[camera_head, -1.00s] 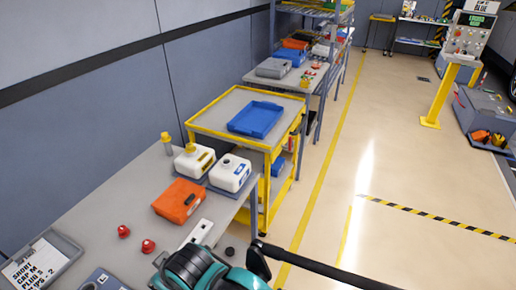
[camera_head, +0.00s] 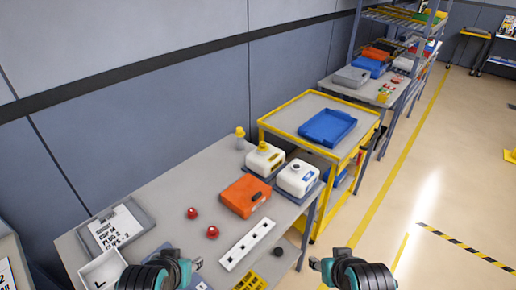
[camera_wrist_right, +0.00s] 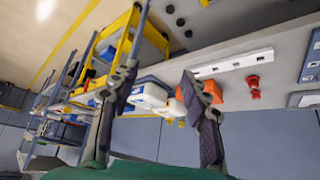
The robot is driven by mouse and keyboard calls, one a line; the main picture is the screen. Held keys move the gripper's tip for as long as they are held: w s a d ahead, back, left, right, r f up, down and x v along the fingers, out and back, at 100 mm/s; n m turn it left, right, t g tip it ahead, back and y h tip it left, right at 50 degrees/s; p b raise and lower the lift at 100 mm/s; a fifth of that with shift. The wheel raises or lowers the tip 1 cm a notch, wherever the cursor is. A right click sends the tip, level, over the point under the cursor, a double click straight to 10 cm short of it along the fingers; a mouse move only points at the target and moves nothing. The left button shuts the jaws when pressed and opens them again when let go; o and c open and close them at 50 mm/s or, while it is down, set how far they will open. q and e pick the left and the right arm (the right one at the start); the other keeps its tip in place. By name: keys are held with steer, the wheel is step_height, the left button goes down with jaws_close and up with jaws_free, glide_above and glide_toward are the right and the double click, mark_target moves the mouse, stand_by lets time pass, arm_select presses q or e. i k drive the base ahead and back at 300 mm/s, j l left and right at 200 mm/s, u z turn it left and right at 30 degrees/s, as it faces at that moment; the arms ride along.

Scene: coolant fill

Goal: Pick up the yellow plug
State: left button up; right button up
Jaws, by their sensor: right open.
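No loose yellow plug can be made out for certain. A yellow cap (camera_head: 263,147) sits on the left white jug (camera_head: 265,161), and a small clear bottle with a yellow top (camera_head: 240,132) stands behind it. A yellow block with dark holes (camera_head: 250,282) is partly cut off at the bottom edge. My left gripper (camera_head: 197,264) is low over the front of the bench, its jaws too hidden to judge. My right gripper (camera_head: 316,264) is beyond the bench's right edge. In the right wrist view it is open (camera_wrist_right: 160,85) and empty, with bench and jugs behind its fingers.
The grey bench (camera_head: 160,201) holds an orange case (camera_head: 245,196), a second white jug (camera_head: 298,178), two red caps (camera_head: 212,232), a white strip with holes (camera_head: 247,245) and a labelled tray (camera_head: 113,232). A yellow cart with a blue tray (camera_head: 328,127) stands beyond.

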mark_target(262, 147)
steer(key=k, duration=0.5)
steer(key=k+u, duration=0.15)
steer(key=u, duration=1.45)
steer(key=i+l+u, duration=0.3)
steer(key=l, duration=0.95)
steer(key=l+u, duration=0.3)
steer(key=l, duration=0.95)
